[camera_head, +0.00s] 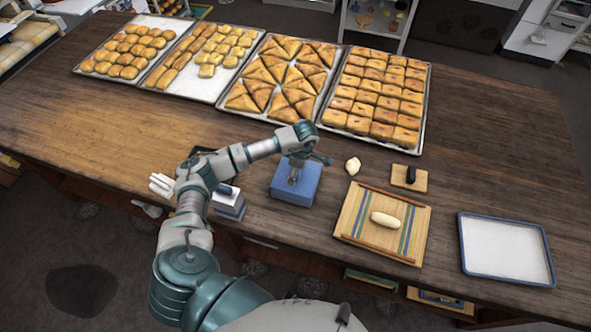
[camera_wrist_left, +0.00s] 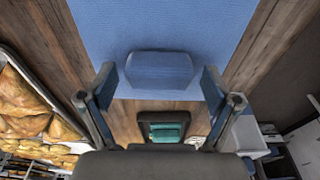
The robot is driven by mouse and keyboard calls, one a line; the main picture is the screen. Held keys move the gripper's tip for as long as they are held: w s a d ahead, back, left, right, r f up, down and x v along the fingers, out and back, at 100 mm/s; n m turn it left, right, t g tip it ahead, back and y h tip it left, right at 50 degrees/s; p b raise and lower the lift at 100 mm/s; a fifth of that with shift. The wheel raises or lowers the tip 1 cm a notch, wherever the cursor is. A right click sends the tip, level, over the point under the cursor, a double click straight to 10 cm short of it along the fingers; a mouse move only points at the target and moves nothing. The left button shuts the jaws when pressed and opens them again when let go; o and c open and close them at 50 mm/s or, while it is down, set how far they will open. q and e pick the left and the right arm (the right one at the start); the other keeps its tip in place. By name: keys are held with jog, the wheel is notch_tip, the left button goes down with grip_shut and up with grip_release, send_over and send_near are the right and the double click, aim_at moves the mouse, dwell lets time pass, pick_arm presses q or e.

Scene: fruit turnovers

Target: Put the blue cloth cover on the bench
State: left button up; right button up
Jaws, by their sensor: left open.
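The blue cloth cover (camera_head: 284,190) appears as a blue, box-shaped thing on the wooden bench (camera_head: 470,160), near its front edge. In the left wrist view its flat blue top (camera_wrist_left: 160,22) fills the upper middle, with a raised blue tab (camera_wrist_left: 161,70) on it. My left gripper (camera_head: 294,179) points down over the cover. Its two fingers are apart, one on each side of the tab; I cannot tell whether they touch it. My right gripper is not in view.
Several trays of pastries (camera_head: 330,115) line the back of the bench. To the right are a striped board (camera_head: 360,235) with a pale dough roll, a small board (camera_head: 420,184) with a dark object, and a blue-rimmed tray (camera_head: 505,250). A grey-blue box (camera_head: 229,207) stands left of the cover.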

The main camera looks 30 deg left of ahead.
pick_arm(q)
jog(key=shift+r, duration=0.15)
notch_tip(320, 180, up, 12)
jog(key=d+b, duration=0.1)
jog(key=b, duration=0.1)
jog(key=shift+w+d, duration=0.2)
jog(key=shift+d, duration=0.15)
jog(key=shift+f, duration=0.2)
